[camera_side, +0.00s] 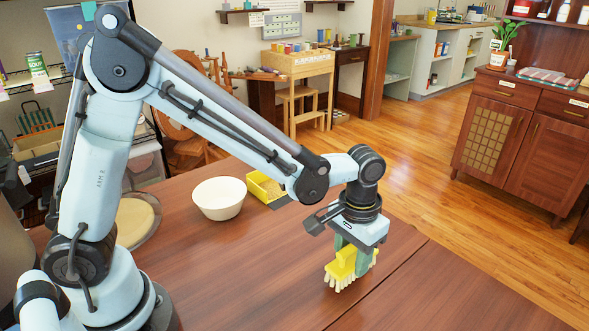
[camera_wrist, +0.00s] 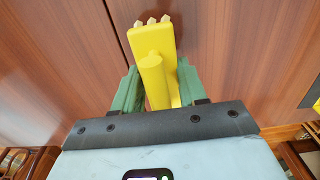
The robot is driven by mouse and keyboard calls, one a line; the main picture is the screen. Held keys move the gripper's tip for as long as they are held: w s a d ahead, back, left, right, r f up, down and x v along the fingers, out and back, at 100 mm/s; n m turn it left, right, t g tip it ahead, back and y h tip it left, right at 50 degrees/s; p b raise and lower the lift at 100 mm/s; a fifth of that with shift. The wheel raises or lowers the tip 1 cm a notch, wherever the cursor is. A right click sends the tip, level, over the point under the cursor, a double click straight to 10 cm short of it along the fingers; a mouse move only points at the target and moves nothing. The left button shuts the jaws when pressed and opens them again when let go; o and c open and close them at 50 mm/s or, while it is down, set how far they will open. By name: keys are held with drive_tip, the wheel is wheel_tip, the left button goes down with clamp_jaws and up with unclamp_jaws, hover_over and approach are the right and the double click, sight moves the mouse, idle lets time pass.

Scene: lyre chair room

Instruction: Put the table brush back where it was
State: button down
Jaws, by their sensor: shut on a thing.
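The table brush (camera_side: 340,265) is yellow with pale bristles that point down. My gripper (camera_side: 352,258) is shut on it, with green fingers on either side of its yellow grip. The brush is over the right part of the brown table (camera_side: 290,270), near the seam; I cannot tell whether the bristles touch the surface. In the wrist view, the brush (camera_wrist: 155,45) lies between the two green fingers of my gripper (camera_wrist: 158,85), with a few bristle tips showing past its far end.
A white bowl (camera_side: 219,199) stands on the table to the left. A round tan-topped thing (camera_side: 137,220) is farther left. The table around the brush is clear.

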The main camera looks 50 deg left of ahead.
drive_tip(key=shift+f, duration=0.6)
drive_tip(key=shift+f, duration=0.1)
drive_tip(key=c, duration=0.6)
unclamp_jaws()
